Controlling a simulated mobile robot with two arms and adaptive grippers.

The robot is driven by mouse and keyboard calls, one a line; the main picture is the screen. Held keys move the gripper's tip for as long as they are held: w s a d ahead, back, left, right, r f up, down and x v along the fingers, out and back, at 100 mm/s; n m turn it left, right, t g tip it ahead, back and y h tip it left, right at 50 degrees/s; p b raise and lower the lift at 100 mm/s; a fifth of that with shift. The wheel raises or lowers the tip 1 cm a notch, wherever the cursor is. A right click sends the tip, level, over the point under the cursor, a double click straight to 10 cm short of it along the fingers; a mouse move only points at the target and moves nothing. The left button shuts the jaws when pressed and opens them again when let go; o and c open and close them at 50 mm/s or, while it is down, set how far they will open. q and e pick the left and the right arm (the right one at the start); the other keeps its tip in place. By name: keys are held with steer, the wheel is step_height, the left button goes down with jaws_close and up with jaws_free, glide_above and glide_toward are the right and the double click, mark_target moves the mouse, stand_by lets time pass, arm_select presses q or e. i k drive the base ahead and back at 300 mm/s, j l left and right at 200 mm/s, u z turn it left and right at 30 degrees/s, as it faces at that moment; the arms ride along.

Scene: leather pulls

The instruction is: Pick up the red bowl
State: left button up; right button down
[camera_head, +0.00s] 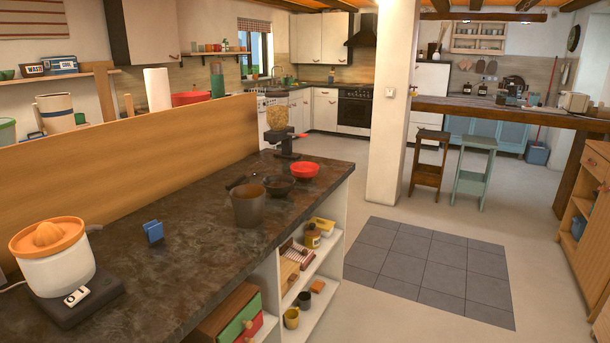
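A small red bowl (305,170) sits upright on the dark stone counter (185,265), near its far right end. It is beside a black bowl or pan (279,185) and in front of a grinder-like appliance (283,140). A second, larger red vessel (193,98) shows partly behind the wooden partition; its lower part is hidden. Neither of my grippers is in view.
A grey-brown pot (247,207), a blue holder (153,232) and an orange-topped juicer (52,255) stand on the counter. Open shelves (328,258) below hold jars and mugs. A white pillar (390,110) rises beyond. The floor to the right is clear around grey tiles (430,270).

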mark_target(304, 170)
steer(key=i+l+u, duration=0.1)
steer(key=i+l, duration=0.8)
steer(key=l, duration=0.15)
steer(key=i+l+u, duration=0.15)
steer(key=i+l, duration=0.3)
